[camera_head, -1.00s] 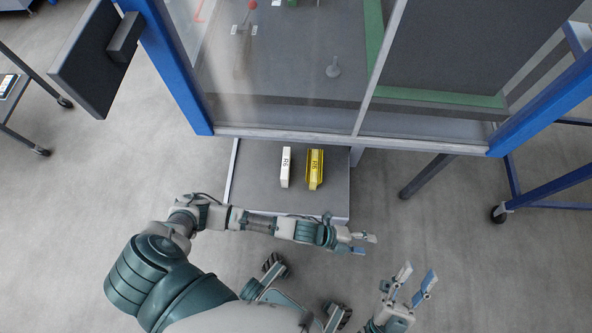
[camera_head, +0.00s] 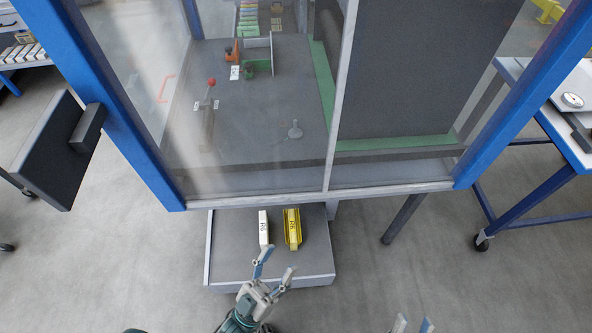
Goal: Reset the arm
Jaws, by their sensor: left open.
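My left gripper (camera_head: 276,266) is in the lower middle of the head view, with its two fingers spread and nothing between them. In the picture it overlaps the front of the grey tray, just below the white block and the yellow holder. My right gripper (camera_head: 414,325) shows only its fingertips at the bottom edge. The fingertips are apart, and no object shows between them. The rest of the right arm is out of view.
A grey tray (camera_head: 222,262) holds a white block (camera_head: 263,228) marked R6 and a yellow holder (camera_head: 293,236). Behind it stands a blue-framed glazed machine (camera_head: 320,199). A dark panel (camera_head: 52,150) juts out at left; a blue-legged table (camera_head: 530,208) stands at right.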

